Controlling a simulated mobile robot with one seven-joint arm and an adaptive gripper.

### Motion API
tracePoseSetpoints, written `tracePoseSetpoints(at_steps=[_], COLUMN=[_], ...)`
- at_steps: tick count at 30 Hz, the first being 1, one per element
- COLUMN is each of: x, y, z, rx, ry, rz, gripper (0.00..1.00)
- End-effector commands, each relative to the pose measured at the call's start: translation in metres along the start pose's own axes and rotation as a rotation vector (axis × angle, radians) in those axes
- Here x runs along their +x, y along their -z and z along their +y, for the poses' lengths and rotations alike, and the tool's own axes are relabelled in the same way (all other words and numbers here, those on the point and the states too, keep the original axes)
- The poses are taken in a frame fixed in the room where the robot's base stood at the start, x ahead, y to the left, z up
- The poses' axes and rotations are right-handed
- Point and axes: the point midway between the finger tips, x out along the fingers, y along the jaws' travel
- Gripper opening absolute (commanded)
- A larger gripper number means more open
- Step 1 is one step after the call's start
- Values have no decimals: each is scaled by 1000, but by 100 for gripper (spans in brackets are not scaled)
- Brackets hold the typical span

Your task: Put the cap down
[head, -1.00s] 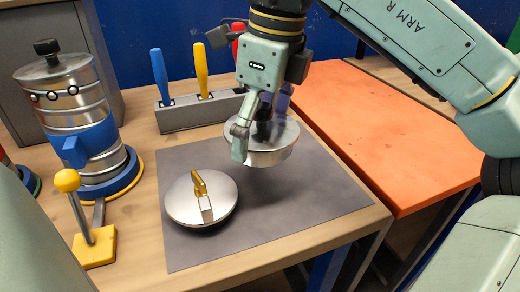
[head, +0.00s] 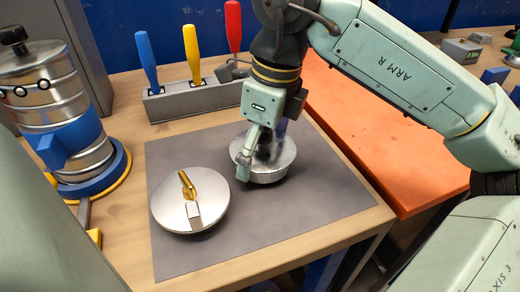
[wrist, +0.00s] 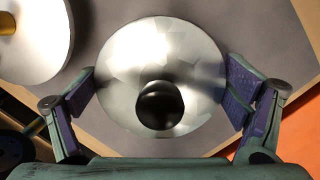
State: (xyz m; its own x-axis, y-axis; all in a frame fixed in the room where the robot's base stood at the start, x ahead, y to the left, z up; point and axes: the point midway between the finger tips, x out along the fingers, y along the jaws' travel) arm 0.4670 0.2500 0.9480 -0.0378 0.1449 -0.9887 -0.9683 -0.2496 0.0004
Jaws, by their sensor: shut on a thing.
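The cap (head: 284,163) is a round silver disc with a low side wall, at the right of the other disc on the grey mat. In the wrist view the cap (wrist: 125,62) shows from above with a black knob on its top. My gripper (head: 262,158) is over it from above, with one finger at each side of its rim, shut on it. In the wrist view my gripper (wrist: 160,92) spans the cap. The cap looks level and at or just above the mat; I cannot tell if it touches. The knob is mostly hidden in the head view.
The grey mat (head: 310,205) has free room in front and at right. A second silver disc (head: 165,205) with a brass latch lies close at left. A rack (head: 180,105) with coloured-handled tools stands behind. A banded metal canister (head: 60,125) is at left, an orange surface (head: 380,150) at right.

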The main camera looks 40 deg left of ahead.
Motion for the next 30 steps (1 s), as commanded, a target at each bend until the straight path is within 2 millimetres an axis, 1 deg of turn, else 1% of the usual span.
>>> tracePoseSetpoints(at_steps=[1,3,9,13,14,15,17,26,30], x=[6,11,12,16,15,15,15,14,7], y=[1,2,2,2,2,2,2,2,1], z=[0,0,0,0,0,0,0,0,0], rx=[-1,-1,-1,-1,-1,-1,-1,-1,0], ry=[-1,-1,1,1,1,0,0,0,2], rz=[-2,-1,-1,-1,0,0,0,-1,-1], gripper=[59,59,59,59,93,96,100,100,100])
